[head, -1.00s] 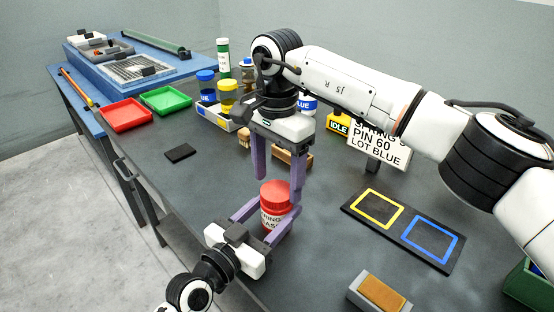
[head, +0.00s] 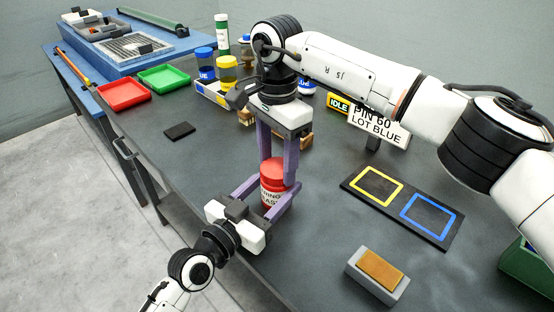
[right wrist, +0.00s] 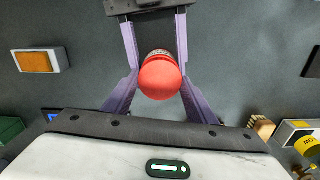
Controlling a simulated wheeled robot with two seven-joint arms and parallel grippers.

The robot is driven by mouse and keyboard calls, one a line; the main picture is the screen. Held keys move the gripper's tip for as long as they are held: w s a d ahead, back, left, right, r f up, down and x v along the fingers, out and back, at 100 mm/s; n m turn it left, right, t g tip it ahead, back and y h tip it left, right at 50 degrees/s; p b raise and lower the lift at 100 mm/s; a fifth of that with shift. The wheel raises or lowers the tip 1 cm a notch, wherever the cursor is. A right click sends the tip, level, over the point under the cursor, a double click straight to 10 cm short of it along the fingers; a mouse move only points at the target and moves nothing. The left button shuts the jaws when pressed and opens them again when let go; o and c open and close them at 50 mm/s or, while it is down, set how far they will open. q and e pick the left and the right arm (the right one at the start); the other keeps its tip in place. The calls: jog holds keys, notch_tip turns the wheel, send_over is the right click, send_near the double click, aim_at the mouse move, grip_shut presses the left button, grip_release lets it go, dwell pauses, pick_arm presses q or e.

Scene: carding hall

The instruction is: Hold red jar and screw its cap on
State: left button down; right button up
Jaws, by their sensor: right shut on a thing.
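The red jar (head: 270,196) stands upright over the near part of the dark table, with a pale printed label partly hidden by fingers. Its red cap (head: 273,166) sits on top; I cannot tell how tightly. The cap also shows as a round red top in the right wrist view (right wrist: 160,78). My left gripper (head: 275,189) comes in from the front left, with its purple fingers shut on the jar's body from both sides. My right gripper (head: 277,169) points straight down from above, with its fingers shut on the cap.
A black mat (head: 361,207) with yellow and blue outlined squares lies to the right. A grey block with an orange pad (head: 379,271) is at the front. Blue- and yellow-lidded jars (head: 227,72), a sign (head: 380,128) and red and green trays (head: 123,96) stand farther back.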

jog(key=m, duration=0.8)
jog(key=shift+m, duration=0.3)
jog(key=m, duration=0.6)
jog(key=shift+m, duration=0.3)
jog(key=m, duration=0.7)
jog(key=shift+m, duration=0.4)
jog(key=o, duration=1.2)
jog(key=shift+c, duration=0.2)
